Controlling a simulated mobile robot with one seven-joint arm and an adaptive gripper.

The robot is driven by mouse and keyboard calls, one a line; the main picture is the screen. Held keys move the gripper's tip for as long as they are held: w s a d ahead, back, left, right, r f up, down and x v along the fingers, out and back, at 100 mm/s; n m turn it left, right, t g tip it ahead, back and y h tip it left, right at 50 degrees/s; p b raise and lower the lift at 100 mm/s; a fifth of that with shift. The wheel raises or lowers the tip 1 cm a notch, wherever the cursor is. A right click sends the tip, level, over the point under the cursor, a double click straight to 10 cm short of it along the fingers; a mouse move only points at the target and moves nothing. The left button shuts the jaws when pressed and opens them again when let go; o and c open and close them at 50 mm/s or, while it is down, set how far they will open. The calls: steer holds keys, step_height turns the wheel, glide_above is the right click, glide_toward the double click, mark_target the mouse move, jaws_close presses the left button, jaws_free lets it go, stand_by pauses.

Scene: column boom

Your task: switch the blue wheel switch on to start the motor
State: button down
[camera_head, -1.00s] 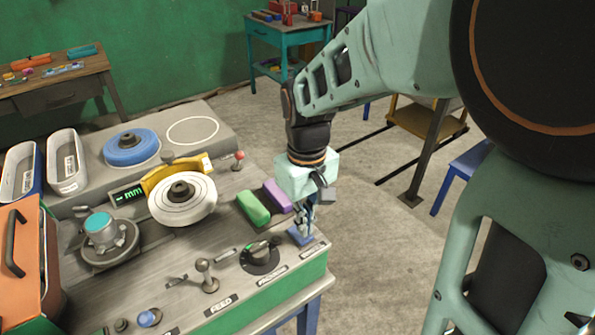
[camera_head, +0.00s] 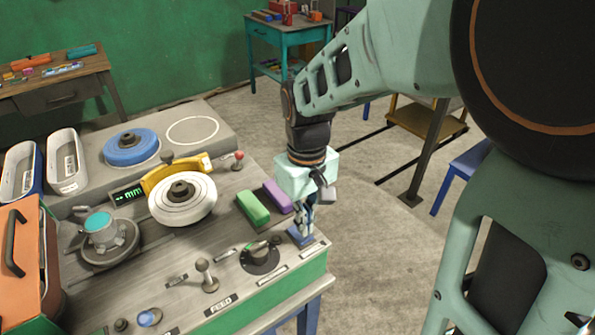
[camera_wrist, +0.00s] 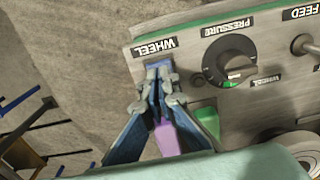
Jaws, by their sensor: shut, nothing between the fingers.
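The blue wheel switch (camera_head: 299,238) sits at the right front corner of the grey console top. It also shows in the wrist view (camera_wrist: 157,64), beside the label WHEEL. My gripper (camera_head: 303,229) points down over the switch, with its fingertips at or just above it. In the wrist view my gripper (camera_wrist: 158,82) has its fingertips together, covering part of the switch. Nothing is held between them. Whether the tips touch the switch, and which way its rocker is tilted, I cannot tell.
A black pressure dial (camera_head: 260,256) stands left of the switch. A green block (camera_head: 252,208) and a purple block (camera_head: 277,197) lie behind it. The feed lever (camera_head: 206,275) and white wheel (camera_head: 200,205) are further left. Open floor lies right of the console.

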steer(key=shift+f+b, duration=0.8)
steer(key=shift+f, duration=0.3)
stand_by(0.4)
steer(key=shift+r, duration=0.15)
steer(key=shift+r+p, duration=2.85)
steer(key=shift+r, duration=0.6)
